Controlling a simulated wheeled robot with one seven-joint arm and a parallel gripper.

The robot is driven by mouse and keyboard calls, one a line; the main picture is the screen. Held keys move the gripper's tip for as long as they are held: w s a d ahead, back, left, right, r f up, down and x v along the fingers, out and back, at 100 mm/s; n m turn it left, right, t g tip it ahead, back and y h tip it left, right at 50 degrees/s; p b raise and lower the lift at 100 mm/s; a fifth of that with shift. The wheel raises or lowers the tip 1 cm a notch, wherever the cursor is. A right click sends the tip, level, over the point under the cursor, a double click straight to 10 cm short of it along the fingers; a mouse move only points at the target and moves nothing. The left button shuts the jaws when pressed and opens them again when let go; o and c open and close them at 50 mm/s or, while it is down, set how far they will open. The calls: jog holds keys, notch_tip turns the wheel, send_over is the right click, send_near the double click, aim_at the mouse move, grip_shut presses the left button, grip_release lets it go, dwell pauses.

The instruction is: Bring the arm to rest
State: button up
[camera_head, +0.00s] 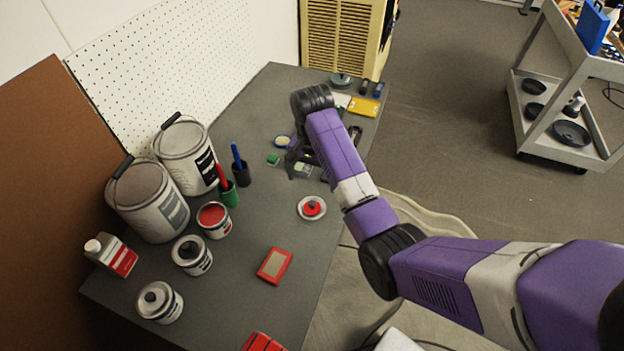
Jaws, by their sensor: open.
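My purple and white arm (337,150) reaches in from the lower right and out over the grey workbench (243,245). Its dark end bends down over the middle of the bench. My gripper (296,170) points down there and is open, partly hidden by the arm. It is close to a small green item (273,160) and a pale green-topped piece (302,171). I cannot tell whether it touches them. I see nothing held between the fingers.
Two large paint cans (185,156) stand at the bench's back left, with smaller cans (192,256) in front. Near the gripper are a dark cup (241,174), a green cup (229,194) and a red-topped round piece (312,207). A red-framed block (274,266) lies nearer. A cart (566,110) stands right.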

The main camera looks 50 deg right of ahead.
dwell(0.4)
jog(key=w+d+r+n+t+h, duration=0.35)
jog(key=w+t, duration=0.25)
jog(key=w, duration=0.3)
jog(key=s+a+r+n+t, duration=0.3)
jog(key=s+a+t, duration=0.2)
jog(key=s+a, duration=0.3)
jog(key=s+a+r+n+t, duration=0.3)
jog(key=s+a+t, duration=0.2)
jog(key=s+a, duration=0.25)
jog(key=s+a+r+n+y, duration=0.1)
jog(key=s+a, duration=0.2)
jog(key=s, duration=0.5)
jog(key=s+a+r+n+y, duration=0.1)
jog(key=s+a, duration=0.3)
jog(key=s, duration=0.4)
jog(key=s+a+r+n+g+y, duration=0.1)
jog(key=s+a+r+n, duration=0.1)
jog(key=s, duration=0.7)
jog(key=shift+a+r, duration=0.45)
jog(key=shift+a, duration=0.3)
